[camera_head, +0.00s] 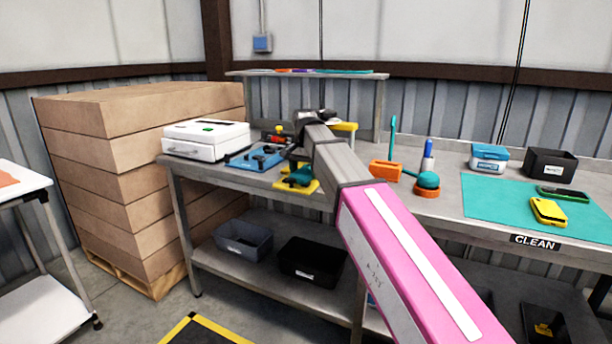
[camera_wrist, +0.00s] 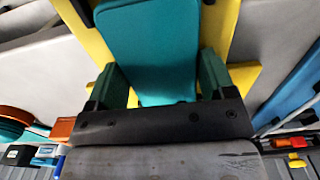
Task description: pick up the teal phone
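The teal phone (camera_wrist: 150,50) lies against a yellow stand (camera_wrist: 218,28), large in the wrist view. My gripper (camera_wrist: 162,75) has its two dark green fingers apart, one on each side of the phone's lower part. The fingers look open around it; whether either touches the phone I cannot tell. In the head view the yellow stand (camera_head: 309,188) is on the bench's left half, with a teal patch above it that could be the phone or my fingers. My arm hides part of that spot.
A blue tool tray (camera_head: 257,157) and a white case (camera_head: 206,141) are left of the stand. An orange block (camera_head: 385,171) and a teal-topped orange brush (camera_head: 427,184) are to the right. A yellow phone (camera_head: 548,211) lies on the teal mat (camera_head: 490,208).

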